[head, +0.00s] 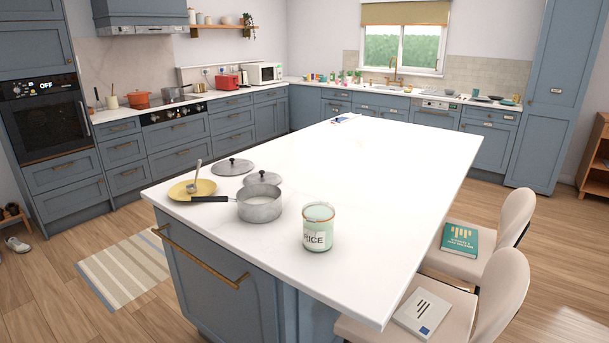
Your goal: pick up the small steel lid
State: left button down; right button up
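Two round steel lids with dark knobs lie on the white island top. The one nearer the pot looks the smaller, and I take it as the small steel lid (264,178). It lies just behind the steel saucepan (260,208), whose rim seems to hide its near edge. The larger lid (232,168) lies a little further back and to the left. The saucepan is open, has pale contents, and its black handle points left. Neither of my grippers is in view.
The island top (370,170) is mostly clear beyond. Two chairs holding books stand along the island's right side.

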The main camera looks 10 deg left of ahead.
aim_at(261, 176)
jog(key=i+j+z, duration=0.2)
jog(key=j, duration=0.2)
jog(key=i+j+z, duration=0.15)
jog(key=j, duration=0.3)
jog(key=i+j+z, duration=0.2)
jog(key=j, duration=0.25)
jog(key=i+j+z, duration=0.15)
jog(key=j, duration=0.3)
jog(key=j+z, duration=0.2)
jog(key=j, duration=0.3)
